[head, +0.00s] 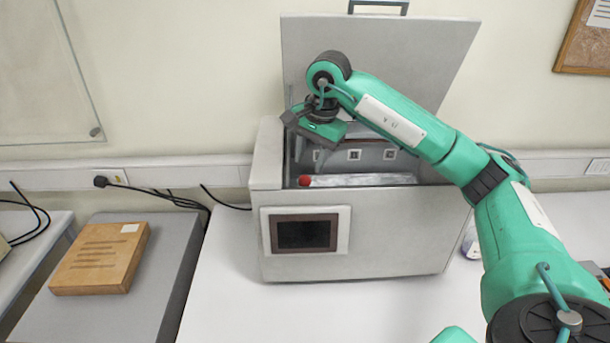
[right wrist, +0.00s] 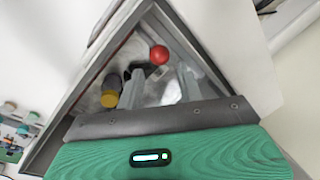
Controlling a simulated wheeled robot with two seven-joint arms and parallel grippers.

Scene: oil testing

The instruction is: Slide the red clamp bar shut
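The clamp bar (head: 365,180) is a pale metallic bar lying across the inside of the open white machine (head: 390,240), near its front wall. Its red round knob (head: 304,181) is at the left end; in the right wrist view the red knob (right wrist: 159,54) shows beyond the fingertips. My right gripper (head: 309,158) points down into the left part of the machine, above and behind the knob. In the right wrist view its two grey fingers (right wrist: 162,78) stand apart with nothing held between them. Whether a finger touches the knob is not clear. My left gripper is out of view.
The machine's lid (head: 385,65) stands raised behind. The box walls surround the opening closely. A dark screen (head: 304,234) is on the front. The white table (head: 222,290) is clear in front.

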